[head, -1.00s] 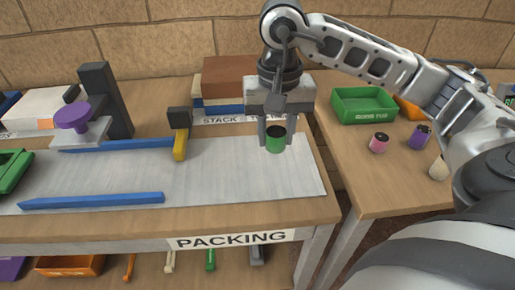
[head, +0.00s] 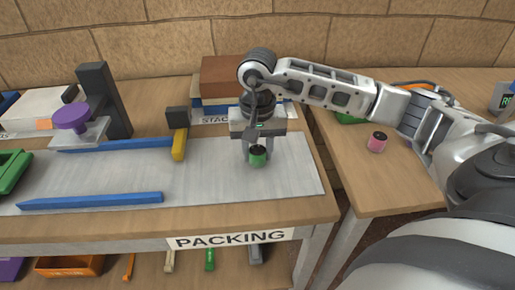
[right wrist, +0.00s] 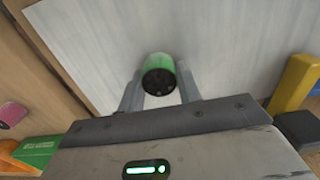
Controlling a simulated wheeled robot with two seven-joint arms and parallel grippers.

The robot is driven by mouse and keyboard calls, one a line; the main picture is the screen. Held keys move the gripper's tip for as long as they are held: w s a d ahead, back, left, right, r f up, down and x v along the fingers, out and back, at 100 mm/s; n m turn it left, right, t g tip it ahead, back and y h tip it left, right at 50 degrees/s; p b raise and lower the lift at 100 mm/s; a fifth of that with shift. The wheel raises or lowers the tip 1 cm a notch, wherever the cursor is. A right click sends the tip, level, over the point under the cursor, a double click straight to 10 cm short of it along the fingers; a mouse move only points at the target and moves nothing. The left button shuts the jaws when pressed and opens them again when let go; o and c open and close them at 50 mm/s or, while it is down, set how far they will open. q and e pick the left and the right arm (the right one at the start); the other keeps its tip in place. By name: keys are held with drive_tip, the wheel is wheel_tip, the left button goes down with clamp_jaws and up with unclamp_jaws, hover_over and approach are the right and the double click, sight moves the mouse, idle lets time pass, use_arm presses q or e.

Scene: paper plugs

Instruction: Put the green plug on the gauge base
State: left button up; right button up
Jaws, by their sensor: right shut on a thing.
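The green plug (head: 258,160), with a dark end face, is between the fingers of my right gripper (head: 258,151). The gripper is shut on it above the grey mat (head: 225,185), towards its right side. The right wrist view also shows the green plug (right wrist: 157,60) between the fingertips (right wrist: 160,88). My left gripper is out of view.
Blue bars (head: 90,201) lie along the mat's front and back. A yellow stop with a dark block (head: 179,145) stands between the plug and the grey block. A green tray (head: 10,170) is at far left.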

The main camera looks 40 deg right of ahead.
drive_tip(key=shift+f, duration=0.2)
drive_tip(key=o, duration=1)
drive_tip(key=shift+r, duration=0.1)
